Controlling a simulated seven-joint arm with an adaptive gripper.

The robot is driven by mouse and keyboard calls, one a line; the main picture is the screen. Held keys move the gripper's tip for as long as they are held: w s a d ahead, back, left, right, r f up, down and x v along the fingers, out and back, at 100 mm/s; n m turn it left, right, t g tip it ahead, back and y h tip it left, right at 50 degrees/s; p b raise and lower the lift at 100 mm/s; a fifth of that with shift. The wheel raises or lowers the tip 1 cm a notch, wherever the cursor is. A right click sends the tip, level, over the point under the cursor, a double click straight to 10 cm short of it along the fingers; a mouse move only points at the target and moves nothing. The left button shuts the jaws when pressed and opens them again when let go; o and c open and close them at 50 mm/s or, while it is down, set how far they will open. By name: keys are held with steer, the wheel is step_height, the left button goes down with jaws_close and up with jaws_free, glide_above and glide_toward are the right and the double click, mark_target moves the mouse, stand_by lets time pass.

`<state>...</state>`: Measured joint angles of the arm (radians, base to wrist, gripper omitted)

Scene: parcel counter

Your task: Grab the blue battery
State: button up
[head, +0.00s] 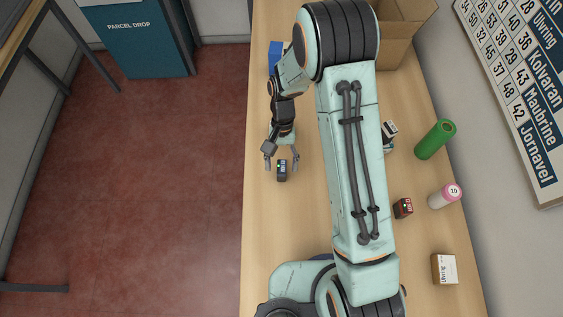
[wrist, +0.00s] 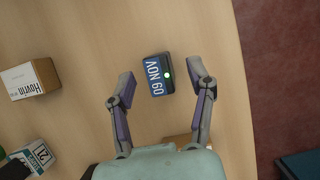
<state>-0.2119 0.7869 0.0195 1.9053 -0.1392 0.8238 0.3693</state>
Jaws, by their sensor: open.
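The blue battery is a small dark block (head: 282,171) with a blue label, on the wooden counter near its left edge. In the wrist view my gripper (wrist: 160,80) has one finger on each side of the battery, with a visible gap on both sides. The fingers hold nothing. The height of the fingertips above the counter is hard to tell.
A cardboard box (head: 407,35) and a blue item (head: 275,58) are farther back. Bare counter surrounds the battery.

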mark_target(281, 181)
steer(key=shift+x, duration=1.75)
jaws_close()
